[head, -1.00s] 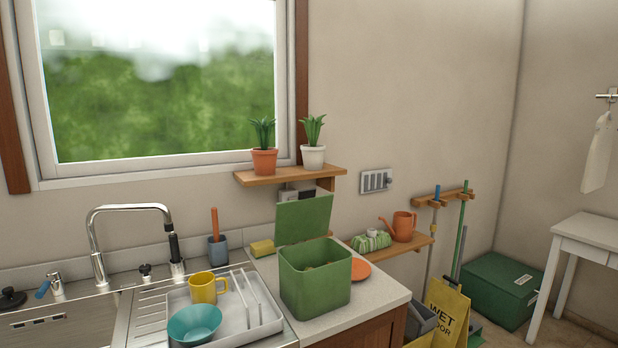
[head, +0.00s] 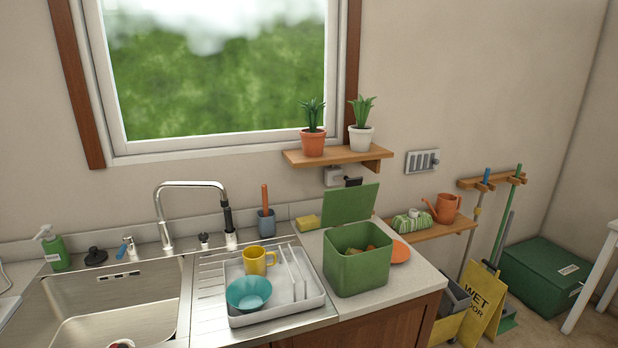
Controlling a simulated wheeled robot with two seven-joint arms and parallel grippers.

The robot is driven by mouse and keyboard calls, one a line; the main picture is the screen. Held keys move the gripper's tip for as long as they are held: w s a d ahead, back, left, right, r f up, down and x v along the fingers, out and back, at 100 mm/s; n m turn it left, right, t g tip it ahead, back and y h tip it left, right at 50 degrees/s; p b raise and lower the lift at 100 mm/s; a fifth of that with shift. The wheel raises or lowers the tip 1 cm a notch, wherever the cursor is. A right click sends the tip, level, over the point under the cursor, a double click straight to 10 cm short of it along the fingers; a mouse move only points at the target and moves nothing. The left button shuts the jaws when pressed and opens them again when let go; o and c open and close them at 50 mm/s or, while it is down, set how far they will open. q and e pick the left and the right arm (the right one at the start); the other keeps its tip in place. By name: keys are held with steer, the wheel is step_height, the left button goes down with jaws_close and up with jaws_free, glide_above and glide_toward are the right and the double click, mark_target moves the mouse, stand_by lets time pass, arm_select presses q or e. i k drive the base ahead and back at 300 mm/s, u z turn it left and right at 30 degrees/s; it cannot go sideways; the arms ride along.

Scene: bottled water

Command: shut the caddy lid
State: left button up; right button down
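The green caddy (head: 357,274) stands on the counter to the right of the sink, close to the front edge. Its lid (head: 350,203) is open, raised upright at the back and leaning a little away. Some orange and brown contents show inside the caddy. Neither of my grippers is in the head view.
A white dish rack (head: 290,312) with a yellow mug (head: 258,260) and a teal bowl (head: 249,292) stands just left of the caddy. An orange plate (head: 400,252) lies behind it at right, a yellow sponge (head: 308,222) behind left. A shelf with potted plants hangs above.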

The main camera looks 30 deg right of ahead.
mark_target(354, 202)
steer(key=u, duration=1.8)
steer(key=k, duration=1.35)
steer(key=z, duration=1.55)
